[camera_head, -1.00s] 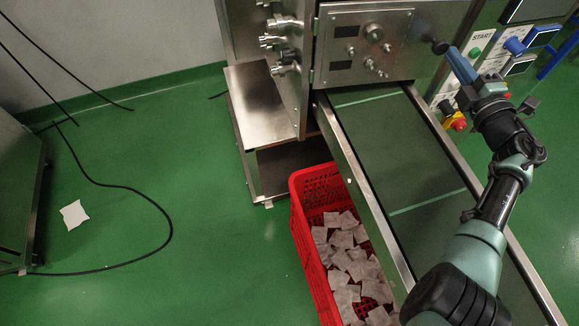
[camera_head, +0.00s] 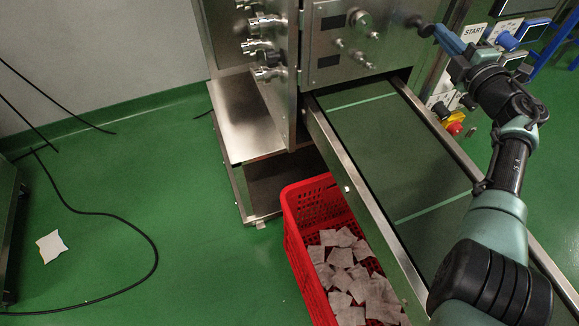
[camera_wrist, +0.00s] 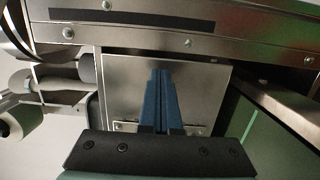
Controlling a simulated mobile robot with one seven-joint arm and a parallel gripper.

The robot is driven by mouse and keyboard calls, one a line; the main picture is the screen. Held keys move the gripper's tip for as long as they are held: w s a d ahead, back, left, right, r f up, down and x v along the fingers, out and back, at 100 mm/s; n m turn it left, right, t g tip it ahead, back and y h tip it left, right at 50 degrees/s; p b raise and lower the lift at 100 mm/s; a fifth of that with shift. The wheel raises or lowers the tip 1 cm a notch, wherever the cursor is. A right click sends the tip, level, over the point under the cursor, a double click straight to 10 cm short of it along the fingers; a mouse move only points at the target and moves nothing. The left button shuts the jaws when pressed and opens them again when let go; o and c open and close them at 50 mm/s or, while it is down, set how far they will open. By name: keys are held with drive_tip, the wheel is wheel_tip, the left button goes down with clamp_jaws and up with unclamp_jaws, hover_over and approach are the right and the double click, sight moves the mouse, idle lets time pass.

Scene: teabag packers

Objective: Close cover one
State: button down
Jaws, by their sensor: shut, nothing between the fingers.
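My gripper (camera_head: 438,32) has slim blue fingers closed together, with nothing between them. In the head view it is at the top right, in front of the steel machine's control panel (camera_head: 335,42). A dark round piece shows at its tip; I cannot tell whether they touch. In the wrist view, the gripper (camera_wrist: 160,74) points at a flat steel plate (camera_wrist: 210,85) below a steel beam. I cannot tell for sure whether this plate is cover one, or whether the fingers touch it.
A green conveyor (camera_head: 385,150) with steel rails runs below my arm. A red crate (camera_head: 292,225) of teabags stands beside it. A steel shelf (camera_head: 245,115) juts out left. START controls and a red button (camera_head: 455,128) are at right. A cable (camera_head: 150,235) lies on the open floor.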

drive_tip(key=shift+a+f, duration=0.15)
drive_tip(key=shift+a, duration=0.1)
drive_tip(key=shift+s, duration=0.1)
